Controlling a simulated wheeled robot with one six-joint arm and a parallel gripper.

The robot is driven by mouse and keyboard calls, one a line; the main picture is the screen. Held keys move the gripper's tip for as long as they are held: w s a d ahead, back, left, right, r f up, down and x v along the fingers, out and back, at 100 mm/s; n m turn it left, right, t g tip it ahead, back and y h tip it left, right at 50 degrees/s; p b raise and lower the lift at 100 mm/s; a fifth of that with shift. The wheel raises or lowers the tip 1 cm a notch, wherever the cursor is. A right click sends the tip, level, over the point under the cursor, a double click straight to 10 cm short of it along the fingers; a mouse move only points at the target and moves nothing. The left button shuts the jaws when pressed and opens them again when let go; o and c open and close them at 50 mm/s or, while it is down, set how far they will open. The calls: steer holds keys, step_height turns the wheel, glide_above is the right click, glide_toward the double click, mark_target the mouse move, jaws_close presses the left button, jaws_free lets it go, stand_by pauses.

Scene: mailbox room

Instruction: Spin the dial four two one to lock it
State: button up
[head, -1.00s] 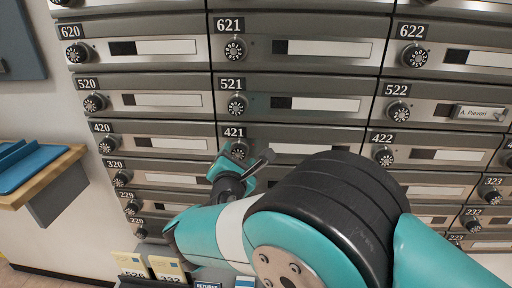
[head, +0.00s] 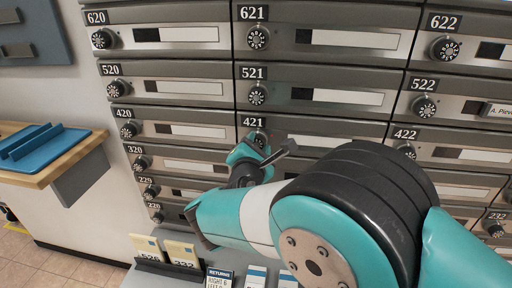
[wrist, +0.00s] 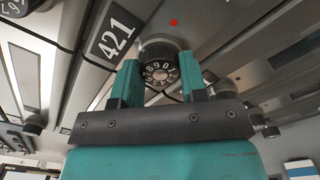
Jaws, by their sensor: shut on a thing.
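The dial of mailbox 421 (wrist: 160,60) is a dark round knob with white numbers around its face. It also shows in the head view (head: 258,137), partly hidden by my gripper. A small red light (wrist: 174,22) glows above the dial in the wrist view. My gripper (wrist: 160,82) has its two teal fingers on either side of the dial and is shut on it. Which number is at the mark cannot be told.
Other mailboxes with dials surround it, such as 521 (head: 257,95) above and 422 (head: 405,149) to the right. A wooden shelf (head: 75,165) with a blue tray (head: 42,142) is at the left. Cards in a holder (head: 165,250) stand below.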

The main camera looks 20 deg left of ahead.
steer(key=shift+f+m+b, duration=0.2)
steer(key=shift+m+b, duration=15.45)
steer(key=shift+m, duration=1.55)
steer(key=shift+a, duration=0.1)
steer(key=o, duration=0.9)
steer(key=shift+r, duration=0.1)
steer(key=shift+s, duration=0.15)
